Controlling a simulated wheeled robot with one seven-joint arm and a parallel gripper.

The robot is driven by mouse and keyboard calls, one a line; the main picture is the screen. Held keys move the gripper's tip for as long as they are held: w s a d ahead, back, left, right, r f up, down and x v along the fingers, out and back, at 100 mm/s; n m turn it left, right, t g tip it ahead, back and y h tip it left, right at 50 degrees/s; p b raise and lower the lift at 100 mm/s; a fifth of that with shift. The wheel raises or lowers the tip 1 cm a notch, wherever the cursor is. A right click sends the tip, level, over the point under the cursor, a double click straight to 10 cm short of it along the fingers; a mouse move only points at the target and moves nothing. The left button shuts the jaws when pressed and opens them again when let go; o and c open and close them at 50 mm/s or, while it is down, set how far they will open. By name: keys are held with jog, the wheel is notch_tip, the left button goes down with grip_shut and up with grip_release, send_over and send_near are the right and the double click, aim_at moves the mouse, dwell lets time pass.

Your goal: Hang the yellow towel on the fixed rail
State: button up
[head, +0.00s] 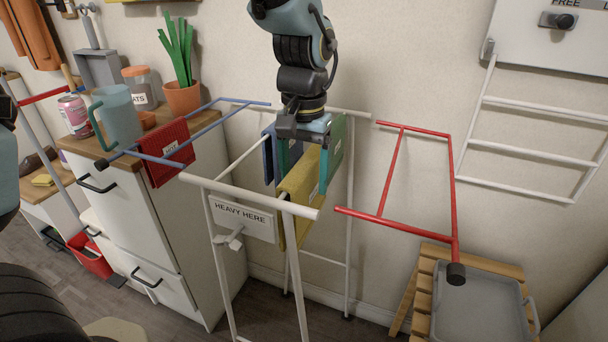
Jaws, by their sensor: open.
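The yellow towel (299,194) hangs folded in the middle of the white standing rack, labelled at its upper part. A white front bar (250,197) of the rack carries a sign (243,217) reading "HEAVY HERE". I cannot tell which bar is the fixed rail, nor what bears the towel. My gripper (304,162) points down above the rack with its jaws open, close over the yellow towel's top. No grip shows, and whether it touches the towel is unclear. A blue towel (268,158) hangs to its left and a green towel (337,152) to its right, both partly hidden.
A blue side frame (214,124) with a red towel (170,153) reaches left over the cabinet (128,210). A red side frame (455,190) stands out on the right, ending in a black knob. A grey tray (478,302) lies on a wooden stand. A white wall rack (534,151) hangs at right.

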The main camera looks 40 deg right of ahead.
notch_tip(320, 180, up, 11)
jog(key=shift+f+b, duration=0.1)
jog(key=shift+b, duration=0.25)
dwell(0.3)
